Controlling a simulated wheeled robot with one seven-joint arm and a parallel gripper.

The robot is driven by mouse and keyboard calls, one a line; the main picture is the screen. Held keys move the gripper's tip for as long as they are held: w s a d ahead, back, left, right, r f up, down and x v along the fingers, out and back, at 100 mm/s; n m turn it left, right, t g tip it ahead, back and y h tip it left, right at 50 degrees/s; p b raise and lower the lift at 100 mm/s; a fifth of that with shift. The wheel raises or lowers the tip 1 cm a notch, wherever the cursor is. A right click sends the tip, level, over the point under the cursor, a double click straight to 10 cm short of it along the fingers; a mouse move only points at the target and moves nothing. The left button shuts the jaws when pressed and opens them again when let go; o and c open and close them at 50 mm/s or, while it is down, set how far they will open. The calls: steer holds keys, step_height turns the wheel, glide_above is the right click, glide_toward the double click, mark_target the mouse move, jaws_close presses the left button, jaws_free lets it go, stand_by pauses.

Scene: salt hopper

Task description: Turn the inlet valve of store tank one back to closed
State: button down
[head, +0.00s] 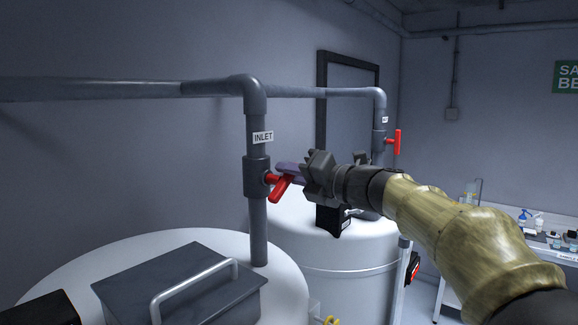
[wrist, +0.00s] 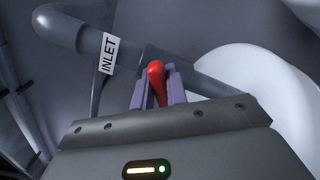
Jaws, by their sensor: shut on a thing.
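The near tank's inlet valve is a dark grey body (head: 257,176) on a vertical pipe, below a white INLET label (head: 263,137). The label also shows in the wrist view (wrist: 107,53). Its red handle (head: 279,190) is tilted, its lower end toward the lower left in the head view. My gripper (head: 285,173) reaches in from the right with its purple fingers at the handle. In the wrist view the red handle (wrist: 157,78) sits between the two fingers of my gripper (wrist: 158,90), which are shut on it. I cannot read a tank number.
The near white tank (head: 170,250) carries a grey hatch (head: 180,285) with a metal bar handle. A second white tank (head: 345,275) stands behind, with its own red valve handle (head: 397,142), upright along its pipe. A bench (head: 520,240) with bottles stands at right.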

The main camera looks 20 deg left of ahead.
steer(key=m, duration=0.1)
steer(key=m+p, duration=0.1)
steer(key=m, duration=0.1)
steer(key=shift+w+d+f+m+p, duration=0.1)
steer(key=shift+w+f+m+p, duration=0.1)
steer(key=shift+f+m+p, duration=0.3)
steer(key=shift+m+p, duration=0.1)
steer(key=shift+m, duration=0.5)
steer(key=shift+f+m+p, duration=0.15)
steer(key=shift+m+p, duration=0.15)
steer(key=shift+m, duration=0.5)
steer(key=shift+f, duration=0.1)
steer(key=c, duration=1.4)
jaws_free()
steer(key=shift+w, duration=0.1)
steer(key=shift+d, duration=0.1)
steer(key=b+v, duration=0.7)
steer(key=v, duration=1)
steer(key=shift+b, duration=0.35)
